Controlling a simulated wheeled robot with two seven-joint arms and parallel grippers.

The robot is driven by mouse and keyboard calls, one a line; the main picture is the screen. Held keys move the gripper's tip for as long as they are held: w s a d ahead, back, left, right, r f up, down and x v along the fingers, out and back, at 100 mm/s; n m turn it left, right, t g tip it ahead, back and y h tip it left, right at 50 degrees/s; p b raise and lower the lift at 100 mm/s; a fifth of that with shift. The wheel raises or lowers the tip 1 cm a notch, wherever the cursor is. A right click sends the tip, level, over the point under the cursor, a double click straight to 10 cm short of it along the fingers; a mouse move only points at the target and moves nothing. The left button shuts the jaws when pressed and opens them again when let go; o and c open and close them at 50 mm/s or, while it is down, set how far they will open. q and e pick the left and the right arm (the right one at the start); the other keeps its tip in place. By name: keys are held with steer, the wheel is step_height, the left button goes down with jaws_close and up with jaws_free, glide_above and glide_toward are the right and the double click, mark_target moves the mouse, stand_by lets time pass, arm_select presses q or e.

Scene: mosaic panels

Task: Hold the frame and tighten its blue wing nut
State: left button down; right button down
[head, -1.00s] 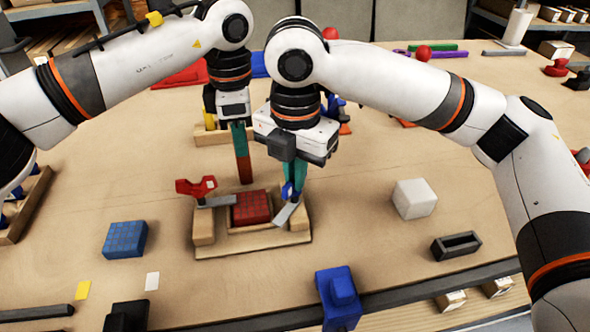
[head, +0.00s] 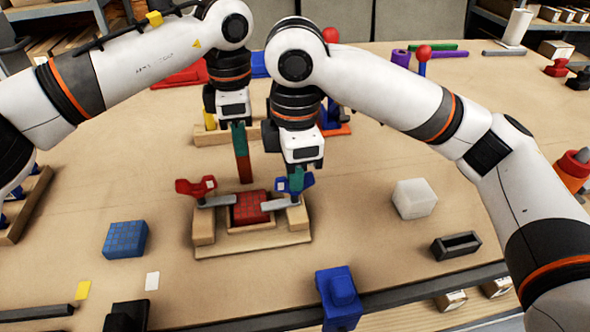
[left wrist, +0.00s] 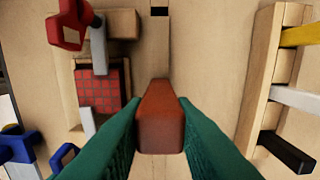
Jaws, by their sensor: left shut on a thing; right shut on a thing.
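The wooden frame (head: 255,240) lies on the table and holds a red gridded mosaic panel (head: 252,208). A red wing nut (head: 196,186) with a grey bar is on its left side. The blue wing nut (head: 306,183) is on its right side, and its grey bar (head: 280,206) reaches over the panel's right edge. My right gripper (head: 295,180) points down, shut on the blue wing nut. My left gripper (head: 240,140) is shut on an upright red-brown post (head: 244,168) behind the frame; its teal fingers flank the post in the left wrist view (left wrist: 160,115). The post's base is unclear.
A blue gridded panel (head: 125,240) lies left of the frame. A white block (head: 414,199) and a black hollow block (head: 456,245) lie to the right. A blue block (head: 339,298) stands at the front edge. A wooden rack (left wrist: 270,75) stands behind the post.

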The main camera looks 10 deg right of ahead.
arm_select(q)
steer(key=shift+s+d, duration=0.1)
arm_select(e)
steer(key=shift+m, duration=0.3)
steer(key=c, duration=1.5)
jaws_free()
step_height(320, 180, up, 12)
arm_select(q)
steer(key=c, duration=1.1)
jaws_free()
step_height(320, 180, up, 12)
steer(key=shift+r, duration=0.1)
